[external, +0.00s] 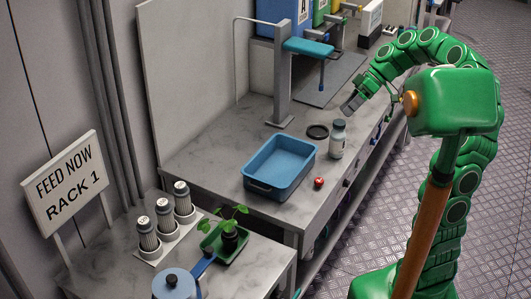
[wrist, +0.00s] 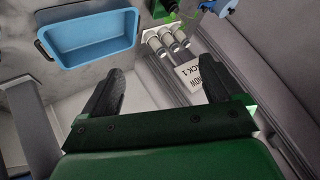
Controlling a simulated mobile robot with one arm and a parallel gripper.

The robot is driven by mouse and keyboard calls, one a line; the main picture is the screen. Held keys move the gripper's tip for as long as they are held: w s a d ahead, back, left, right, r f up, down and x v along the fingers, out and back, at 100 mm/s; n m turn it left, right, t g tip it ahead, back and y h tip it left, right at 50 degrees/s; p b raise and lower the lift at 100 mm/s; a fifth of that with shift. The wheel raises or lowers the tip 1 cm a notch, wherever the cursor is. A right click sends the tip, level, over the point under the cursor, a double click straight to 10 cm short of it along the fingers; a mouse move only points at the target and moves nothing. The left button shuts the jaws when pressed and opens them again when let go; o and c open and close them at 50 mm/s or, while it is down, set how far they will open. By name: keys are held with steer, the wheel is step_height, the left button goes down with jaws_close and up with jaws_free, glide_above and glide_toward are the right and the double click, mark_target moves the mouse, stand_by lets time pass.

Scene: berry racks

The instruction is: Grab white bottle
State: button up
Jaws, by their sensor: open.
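The white bottle (external: 337,140) stands upright on the counter, right of the blue tray, with a dark cap and a greyish label. I cannot make it out in the wrist view. My gripper (external: 351,103) is above and slightly right of the bottle in the external view, apart from it. In the wrist view my gripper (wrist: 163,70) has its two dark fingers spread wide with nothing between them.
A blue tray (external: 247,181) sits left of the bottle, also seen in the wrist view (wrist: 51,55). A small red berry (external: 318,183) lies nearby. A dark ring (external: 317,132) lies just left of the bottle. A grey stand (external: 282,75) rises behind.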

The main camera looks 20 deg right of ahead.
steer(key=w+d+f+n+t+y, duration=0.2)
steer(key=w+d+f, duration=0.2)
steer(key=w+d, duration=0.4)
steer(key=w+d+f+n+t+y, duration=0.1)
steer(key=w+d+f+t+y, duration=0.15)
steer(key=w+d, duration=0.6)
glide_toward(328, 143)
steer(key=shift+h, duration=0.25)
steer(key=shift+w+x, duration=0.25)
steer(key=shift+x, duration=1.6)
steer(key=shift+w+x, duration=0.2)
steer(key=shift+x, duration=1.65)
steer(key=shift+d+f, duration=0.15)
steer(key=shift+d, duration=0.1)
steer(key=c, duration=1.3)
steer(key=shift+o, duration=0.2)
